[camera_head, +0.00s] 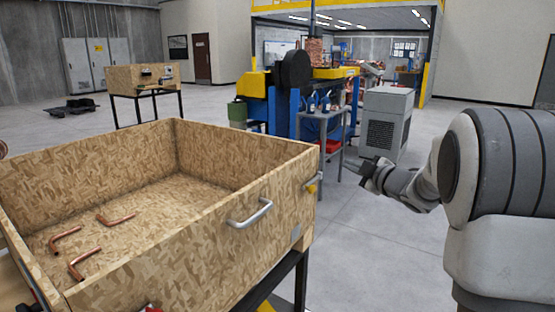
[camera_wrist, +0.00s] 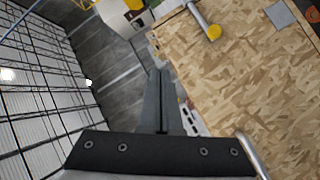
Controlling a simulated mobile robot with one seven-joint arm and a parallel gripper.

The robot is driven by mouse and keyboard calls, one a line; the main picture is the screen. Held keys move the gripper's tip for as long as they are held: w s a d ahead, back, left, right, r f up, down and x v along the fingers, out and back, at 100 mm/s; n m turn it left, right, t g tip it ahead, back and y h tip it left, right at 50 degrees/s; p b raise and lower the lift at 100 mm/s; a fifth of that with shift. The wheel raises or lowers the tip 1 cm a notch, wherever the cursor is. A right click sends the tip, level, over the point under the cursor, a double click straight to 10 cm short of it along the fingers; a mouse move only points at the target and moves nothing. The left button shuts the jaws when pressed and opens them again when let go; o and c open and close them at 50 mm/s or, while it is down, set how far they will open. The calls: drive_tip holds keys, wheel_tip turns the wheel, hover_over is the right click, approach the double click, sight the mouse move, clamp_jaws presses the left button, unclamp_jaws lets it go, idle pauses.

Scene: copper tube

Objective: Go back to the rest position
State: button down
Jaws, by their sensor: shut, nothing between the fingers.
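My gripper (camera_head: 364,170) shows in the head view at the right of the wooden crate (camera_head: 225,215), apart from it and over the open floor. In the wrist view my gripper's fingers (camera_wrist: 162,78) are together, with nothing between them. The crate's outer wall with a metal handle fills the right of the wrist view (camera_wrist: 240,85). In the head view bent copper tubes lie on the crate floor: one at the back (camera_head: 117,219), one at the left (camera_head: 64,236) and one in front (camera_head: 86,261).
The crate stands on a dark metal frame (camera_head: 298,285). A handle (camera_head: 250,213) juts from its near wall. A blue and yellow machine (camera_head: 300,85) and a grey cabinet (camera_head: 386,125) stand farther back. Grey floor (camera_head: 365,260) is clear between the crate and my arm.

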drive_tip(key=s+d+r+m+g+h, duration=0.1)
drive_tip(key=s+r+m+h, duration=0.1)
drive_tip(key=s+m+h, duration=0.45)
drive_tip(key=s+d+r+m+g+h, duration=0.15)
drive_tip(key=s+m, duration=0.25)
drive_tip(key=s, duration=0.5)
drive_tip(key=s+a+f+m+g+y, duration=0.1)
drive_tip(key=s+a+f+g, duration=0.2)
drive_tip(key=s, duration=0.6)
drive_tip(key=s+a+f+m+g+y, duration=0.1)
drive_tip(key=s+a+f+m+g, duration=0.2)
drive_tip(key=s, duration=0.5)
drive_tip(key=s+a+f+g+y, duration=0.1)
drive_tip(key=s+a+f, duration=0.35)
drive_tip(key=s, duration=0.45)
wheel_tip(320, 180, up, 16)
drive_tip(key=p, duration=1.5)
drive_tip(key=shift+w+r+p, duration=0.2)
drive_tip(key=shift+p, duration=0.1)
drive_tip(key=shift+g, duration=0.25)
